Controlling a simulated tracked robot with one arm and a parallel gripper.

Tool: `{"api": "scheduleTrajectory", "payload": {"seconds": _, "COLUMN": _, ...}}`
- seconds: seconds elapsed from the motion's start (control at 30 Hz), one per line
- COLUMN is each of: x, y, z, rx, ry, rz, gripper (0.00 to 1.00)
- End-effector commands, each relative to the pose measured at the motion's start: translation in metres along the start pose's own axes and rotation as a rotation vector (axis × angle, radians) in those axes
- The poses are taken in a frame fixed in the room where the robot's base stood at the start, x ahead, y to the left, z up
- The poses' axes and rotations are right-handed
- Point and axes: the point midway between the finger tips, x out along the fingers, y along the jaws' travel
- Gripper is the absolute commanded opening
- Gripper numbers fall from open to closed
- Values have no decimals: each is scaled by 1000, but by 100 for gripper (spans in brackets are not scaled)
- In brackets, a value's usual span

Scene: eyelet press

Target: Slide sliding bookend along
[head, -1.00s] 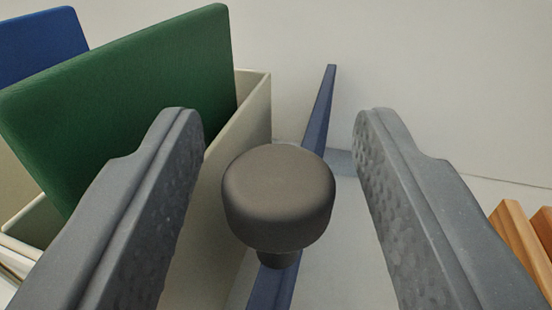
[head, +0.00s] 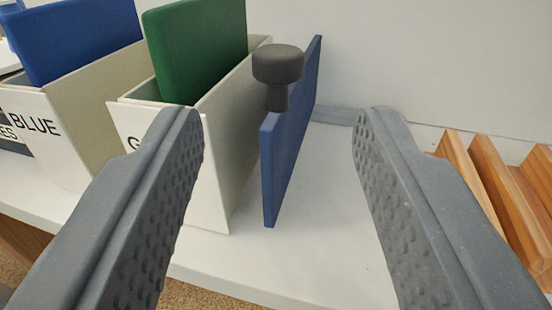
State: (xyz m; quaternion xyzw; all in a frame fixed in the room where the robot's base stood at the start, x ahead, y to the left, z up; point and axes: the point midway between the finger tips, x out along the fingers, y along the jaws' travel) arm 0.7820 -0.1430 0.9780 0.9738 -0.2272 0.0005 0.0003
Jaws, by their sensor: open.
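The sliding bookend is an upright blue plate (head: 290,140) with a dark grey mushroom-shaped knob (head: 278,64) on its near top end. It stands on the white shelf just right of the box with the green binder, close to the box's side wall. My gripper (head: 278,125) is open and empty. Its two grey, dimpled fingers are spread wide in the foreground, left and right of the bookend in the picture. The knob is beyond the fingertips and higher in the picture, and no finger appears to touch it. The bookend's far lower end is partly hidden.
A cream box (head: 215,180) holds a green binder (head: 196,45). Left of it, a box labelled BLUE (head: 45,125) holds a blue binder (head: 80,38). A slotted wooden rack (head: 500,180) stands at the right. The white shelf (head: 310,250) is bare between bookend and rack.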

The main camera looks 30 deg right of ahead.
Motion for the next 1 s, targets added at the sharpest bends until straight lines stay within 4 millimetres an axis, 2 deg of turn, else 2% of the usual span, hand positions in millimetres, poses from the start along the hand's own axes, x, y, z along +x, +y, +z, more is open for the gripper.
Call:
{"api": "scheduleTrajectory", "payload": {"seconds": 0.1, "x": -18, "y": -1, "z": 1, "rx": -1, "ry": -5, "rz": -2, "gripper": 45}}
{"api": "scheduleTrajectory", "payload": {"seconds": 0.3, "x": -38, "y": -1, "z": 0, "rx": 0, "ry": 0, "rz": -1, "gripper": 45}}
{"api": "scheduleTrajectory", "payload": {"seconds": 0.5, "x": -46, "y": 0, "z": 1, "rx": 0, "ry": -2, "rz": -1, "gripper": 45}}
{"api": "scheduleTrajectory", "payload": {"seconds": 0.73, "x": -46, "y": 0, "z": 1, "rx": 0, "ry": -2, "rz": -1, "gripper": 45}}
{"api": "scheduleTrajectory", "payload": {"seconds": 0.77, "x": -46, "y": 0, "z": 1, "rx": 0, "ry": -2, "rz": -1, "gripper": 42}}
{"api": "scheduleTrajectory", "payload": {"seconds": 0.9, "x": -46, "y": -4, "z": -7, "rx": 10, "ry": -2, "rz": -11, "gripper": 3}}
{"api": "scheduleTrajectory", "payload": {"seconds": 0.93, "x": -46, "y": -6, "z": -12, "rx": 16, "ry": -4, "rz": -18, "gripper": 0}}
{"api": "scheduleTrajectory", "payload": {"seconds": 1.0, "x": -46, "y": -14, "z": -29, "rx": 36, "ry": -13, "rz": -44, "gripper": 0}}
